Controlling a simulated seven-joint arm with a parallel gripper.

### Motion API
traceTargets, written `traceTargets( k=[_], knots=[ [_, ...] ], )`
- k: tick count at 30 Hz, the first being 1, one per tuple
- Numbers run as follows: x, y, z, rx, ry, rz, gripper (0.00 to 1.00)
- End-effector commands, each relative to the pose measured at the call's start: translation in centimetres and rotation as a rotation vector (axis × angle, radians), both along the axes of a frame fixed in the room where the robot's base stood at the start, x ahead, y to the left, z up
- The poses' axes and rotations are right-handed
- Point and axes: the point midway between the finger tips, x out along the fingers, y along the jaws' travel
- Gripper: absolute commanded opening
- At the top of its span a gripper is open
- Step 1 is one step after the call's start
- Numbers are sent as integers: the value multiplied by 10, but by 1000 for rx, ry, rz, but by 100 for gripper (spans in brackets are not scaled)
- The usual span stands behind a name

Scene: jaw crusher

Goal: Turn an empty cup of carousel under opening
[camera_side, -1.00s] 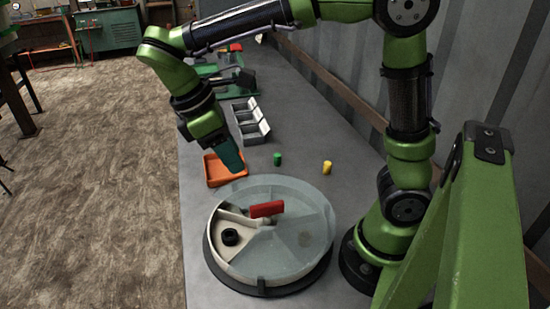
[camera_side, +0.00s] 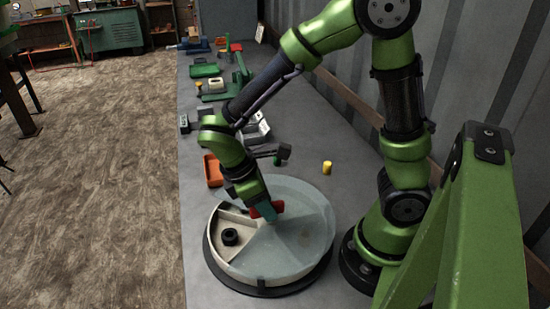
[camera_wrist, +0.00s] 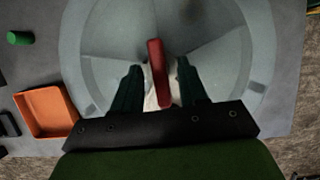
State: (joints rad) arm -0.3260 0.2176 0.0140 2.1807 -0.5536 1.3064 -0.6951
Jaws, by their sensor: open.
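The round carousel (camera_side: 222,272) stands on the bench under a pale translucent cover (camera_side: 300,245). One wedge-shaped opening in the cover shows a cup holding a black ring-shaped part (camera_side: 230,237). A red bar handle (camera_side: 254,212) sits on top near the middle; it also shows in the wrist view (camera_wrist: 157,72). My gripper (camera_side: 268,208) is down at the handle. In the wrist view my gripper (camera_wrist: 160,85) is open, with one green finger on each side of the red bar and gaps visible. The cups under the cover are only faintly visible.
An orange tray (camera_side: 213,171) lies just behind the carousel. A green cylinder (camera_wrist: 18,38) and a yellow cylinder (camera_side: 327,167) stand on the bench nearby. Grey bins (camera_side: 262,130) and green fixtures are farther back. The wall runs along the right.

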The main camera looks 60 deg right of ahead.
Motion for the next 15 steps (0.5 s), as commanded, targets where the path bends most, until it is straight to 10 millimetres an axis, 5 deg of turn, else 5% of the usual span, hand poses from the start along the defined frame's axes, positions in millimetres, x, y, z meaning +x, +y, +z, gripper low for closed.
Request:
traceTargets(
  k=[6,15],
  knots=[
    [0,0,0,0,0,0,41],
    [0,0,0,-1,-1,0,0]
  ],
)
